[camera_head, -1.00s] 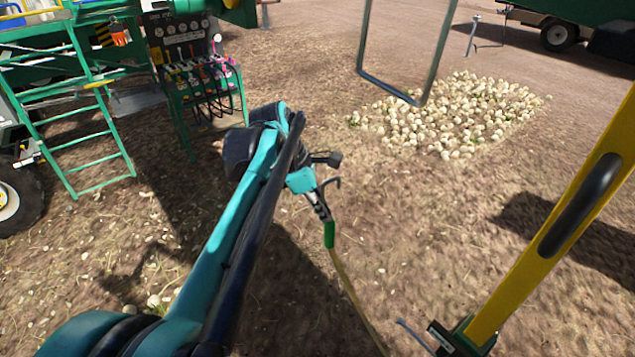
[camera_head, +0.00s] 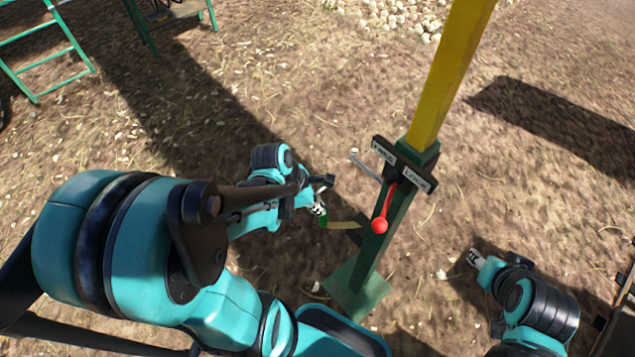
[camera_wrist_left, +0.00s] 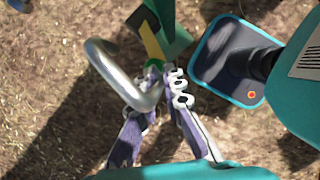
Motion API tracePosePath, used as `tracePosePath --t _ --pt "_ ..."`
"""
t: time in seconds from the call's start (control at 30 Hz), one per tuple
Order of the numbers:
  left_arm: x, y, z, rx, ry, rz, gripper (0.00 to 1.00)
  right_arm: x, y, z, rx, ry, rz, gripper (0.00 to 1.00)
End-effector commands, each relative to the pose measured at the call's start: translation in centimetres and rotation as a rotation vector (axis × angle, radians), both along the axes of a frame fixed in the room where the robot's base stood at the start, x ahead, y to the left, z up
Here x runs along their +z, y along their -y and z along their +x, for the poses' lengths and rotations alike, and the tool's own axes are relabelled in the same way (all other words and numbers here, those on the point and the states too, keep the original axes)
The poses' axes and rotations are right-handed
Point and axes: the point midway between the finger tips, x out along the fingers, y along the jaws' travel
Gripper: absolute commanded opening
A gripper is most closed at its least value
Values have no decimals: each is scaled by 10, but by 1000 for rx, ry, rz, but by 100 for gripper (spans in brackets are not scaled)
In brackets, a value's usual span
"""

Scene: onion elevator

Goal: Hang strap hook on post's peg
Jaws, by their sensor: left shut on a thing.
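My left gripper (camera_head: 317,208) is shut on the strap hook, left of the post. In the left wrist view the hook (camera_wrist_left: 101,70) is a curved silver metal bar beside the gripper (camera_wrist_left: 162,92), its open curve apart from anything. A green piece (camera_head: 323,219) and the tan strap (camera_head: 343,225) extend from the gripper toward the post, where the strap goes out of sight. The post (camera_head: 401,205) has a green lower part and a yellow upper part. A grey peg (camera_head: 364,168) sticks out on its left side, apart from the gripper. My right gripper (camera_head: 473,257) is right of the post, small in view.
A red-knobbed lever (camera_head: 380,224) and a black plate with labels (camera_head: 404,163) are on the post. The post's green base (camera_head: 357,290) stands on dirt. A green ladder (camera_head: 45,50) and an onion pile (camera_head: 400,15) are farther back.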

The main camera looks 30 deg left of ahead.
Motion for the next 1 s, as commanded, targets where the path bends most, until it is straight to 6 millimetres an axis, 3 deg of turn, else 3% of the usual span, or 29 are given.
tracePosePath --t 0.1,0.27,1.0 --pt "-12 3 -6 0 1 1 0 -6 0 0 0 0 0 40" --pt "-13 6 -3 2 1 1 0 -7 0 0 0 0 0 40" --pt "-13 27 54 -1 2 0 0 -12 0 0 0 0 0 40"
